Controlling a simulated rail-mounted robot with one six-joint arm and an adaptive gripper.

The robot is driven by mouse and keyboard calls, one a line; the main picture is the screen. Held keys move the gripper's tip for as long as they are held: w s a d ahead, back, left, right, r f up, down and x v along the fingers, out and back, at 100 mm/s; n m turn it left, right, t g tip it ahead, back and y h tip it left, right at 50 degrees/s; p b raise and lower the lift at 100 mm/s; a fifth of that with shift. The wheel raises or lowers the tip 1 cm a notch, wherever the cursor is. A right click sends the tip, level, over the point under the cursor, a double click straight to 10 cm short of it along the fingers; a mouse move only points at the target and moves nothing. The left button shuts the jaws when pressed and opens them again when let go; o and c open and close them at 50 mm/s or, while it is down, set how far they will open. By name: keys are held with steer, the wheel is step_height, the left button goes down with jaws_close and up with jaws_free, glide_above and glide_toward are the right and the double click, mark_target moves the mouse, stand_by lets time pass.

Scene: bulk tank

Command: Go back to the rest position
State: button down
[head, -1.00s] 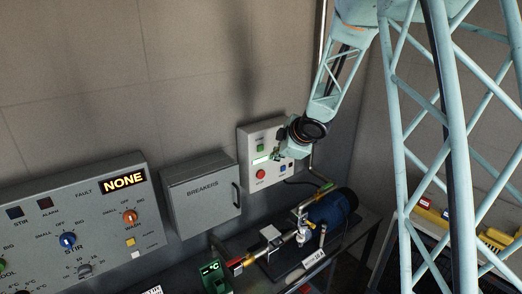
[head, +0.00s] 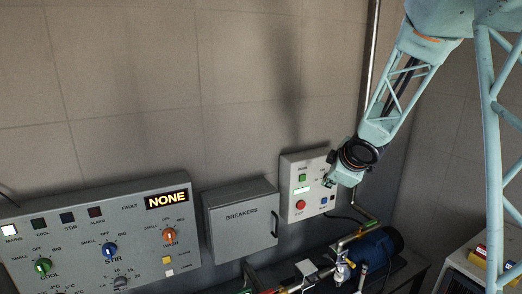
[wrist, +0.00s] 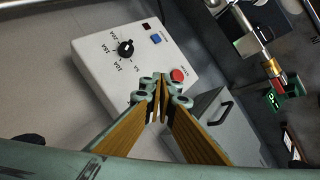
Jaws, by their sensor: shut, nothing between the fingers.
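My gripper (wrist: 159,80) is shut and empty. In the wrist view its two fingertips meet in front of the white control box, and the fingers hide part of that box. In the head view my gripper (head: 328,182) is at the right side of the white control box (head: 290,210) on the wall. The box has a green button, a red button, a small lit display and a blue button. In the wrist view the box (wrist: 100,62) also shows a black dial and a red button (wrist: 178,75). I cannot tell whether the fingertips touch the box.
A grey breakers box (head: 238,226) hangs left of the white box. A large control panel (head: 60,255) with knobs and a NONE display is at far left. A blue motor (head: 375,248) with pipes stands below my gripper. The wall above is clear.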

steer(key=s+d+r+m+g+h+b, duration=0.1)
steer(key=s+d+r+m+h+b, duration=0.2)
steer(key=s, duration=1)
steer(key=s+d+r+m+g+b, duration=0.1)
steer(key=s+r+m+b, duration=0.3)
steer(key=s, duration=0.9)
steer(key=s+a+f+m+g+b, duration=0.1)
steer(key=s+a+f+m, duration=0.1)
steer(key=s, duration=0.9)
steer(key=s+a+f+m+g+y+b, duration=0.1)
steer(key=s+a+f+m+b, duration=0.1)
steer(key=s, duration=0.9)
steer(key=s+a+f+m+g+y+b, duration=0.1)
steer(key=s+a+f+m+b, duration=0.1)
steer(key=s, duration=0.9)
steer(key=shift+s+a+f, duration=0.2)
steer(key=shift+a+f, duration=0.4)
steer(key=shift+a, duration=0.3)
